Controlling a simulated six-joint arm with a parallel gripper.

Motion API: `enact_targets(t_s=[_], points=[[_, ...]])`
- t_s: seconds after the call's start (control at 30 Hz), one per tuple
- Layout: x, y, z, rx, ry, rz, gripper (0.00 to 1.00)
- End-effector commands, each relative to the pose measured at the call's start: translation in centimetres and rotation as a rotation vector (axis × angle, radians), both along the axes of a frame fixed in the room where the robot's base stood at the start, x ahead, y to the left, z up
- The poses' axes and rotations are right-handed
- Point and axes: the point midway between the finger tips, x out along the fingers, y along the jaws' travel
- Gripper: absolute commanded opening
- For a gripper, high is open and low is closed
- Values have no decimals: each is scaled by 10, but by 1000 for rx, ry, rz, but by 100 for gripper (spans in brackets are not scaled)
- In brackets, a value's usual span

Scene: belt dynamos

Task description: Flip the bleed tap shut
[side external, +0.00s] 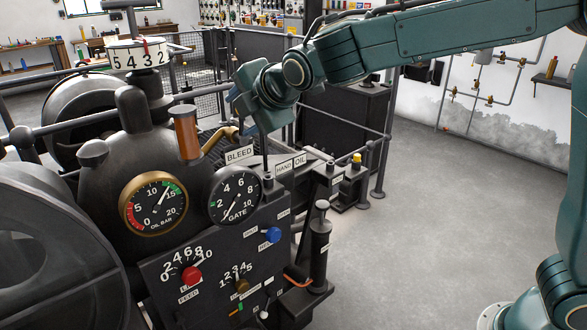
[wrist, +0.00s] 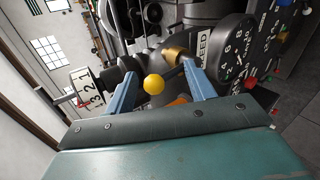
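The bleed tap shows in the wrist view as a brass body (wrist: 173,55) with a yellow ball knob (wrist: 154,84) near it, beside the BLEED plate (wrist: 204,48). In the side view the brass pipe (side external: 217,138) curves just above the BLEED plate (side external: 239,154); the yellow knob cannot be made out there. My gripper (side external: 238,116) is above the plate. In the wrist view my gripper (wrist: 160,71) has its two blue fingers wide apart, one on each side of the knob, with visible gaps. It holds nothing. How far the knob is from the fingertips is unclear.
The GATE dial (side external: 236,194) and oil dial (side external: 153,203) are below. An orange oil cup (side external: 187,135) stands left of the pipe, and a counter (side external: 137,56) stands behind. A panel with red (side external: 191,276) and blue (side external: 272,235) knobs is in front. Floor at right is clear.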

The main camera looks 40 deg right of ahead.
Motion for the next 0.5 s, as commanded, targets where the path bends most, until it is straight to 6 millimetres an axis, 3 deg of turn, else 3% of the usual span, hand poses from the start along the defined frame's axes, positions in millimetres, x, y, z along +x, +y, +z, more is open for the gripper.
enact_targets(t_s=[0.5], points=[[-5, 0, 1, 0, 4, 0, 58]])
